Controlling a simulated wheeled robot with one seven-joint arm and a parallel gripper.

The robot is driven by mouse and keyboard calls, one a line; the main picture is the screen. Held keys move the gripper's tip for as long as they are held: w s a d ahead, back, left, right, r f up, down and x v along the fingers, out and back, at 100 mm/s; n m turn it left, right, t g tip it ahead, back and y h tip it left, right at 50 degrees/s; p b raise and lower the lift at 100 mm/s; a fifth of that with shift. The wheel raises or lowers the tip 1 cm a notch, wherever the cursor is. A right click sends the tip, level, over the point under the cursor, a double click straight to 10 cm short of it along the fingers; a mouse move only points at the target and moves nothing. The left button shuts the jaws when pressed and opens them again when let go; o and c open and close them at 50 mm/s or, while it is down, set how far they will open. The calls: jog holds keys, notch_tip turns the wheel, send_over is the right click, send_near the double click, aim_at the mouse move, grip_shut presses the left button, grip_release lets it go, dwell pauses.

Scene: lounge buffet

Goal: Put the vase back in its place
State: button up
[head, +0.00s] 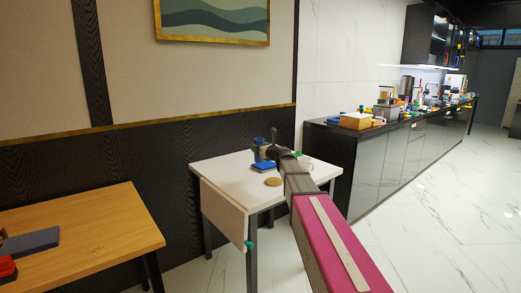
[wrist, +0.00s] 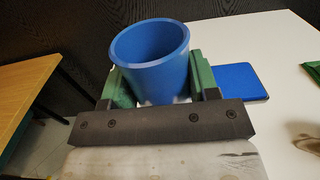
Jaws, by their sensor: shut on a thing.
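The vase is a blue, open-topped cylinder (wrist: 150,65), seen upright between the green fingers of my gripper (wrist: 160,85) in the wrist view. The fingers are shut on its two sides.
A round tan disc (head: 272,182) lies on the white table. A green item (wrist: 313,70) is at its right. A wooden table (head: 100,230) stands left, across a gap. A dark counter (head: 345,131) with many items runs along the right. The dark wall panel is close behind.

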jog(key=shift+a, duration=0.1)
jog(key=s+a+n+g+y, duration=0.15)
jog(key=s+a, duration=0.35)
jog(key=a, duration=0.6)
jog(key=s+a+n+g+y, duration=0.15)
jog(key=s+a, duration=0.35)
jog(key=a, duration=0.5)
jog(key=s+a+n+g+y, duration=0.15)
jog(key=s+a, duration=0.35)
jog(key=a, duration=0.6)
jog(key=s+a+n+g+y, duration=0.3)
jog(key=s+a+n+g, duration=0.3)
jog(key=s+a, duration=2.1)
jog(key=shift+m+g, duration=0.55)
jog(key=shift+m, duration=0.2)
jog(key=shift+w+d+f, duration=0.75)
jog(key=shift+w+f, duration=0.85)
jog(key=shift+f, duration=0.2)
jog(key=shift+w+d+f, duration=0.7)
jog(key=shift+w+f, duration=0.85)
jog(key=shift+f, duration=0.3)
jog(key=shift+w+d+f, duration=0.75)
jog(key=shift+w+f, duration=0.85)
jog(key=shift+f, duration=0.2)
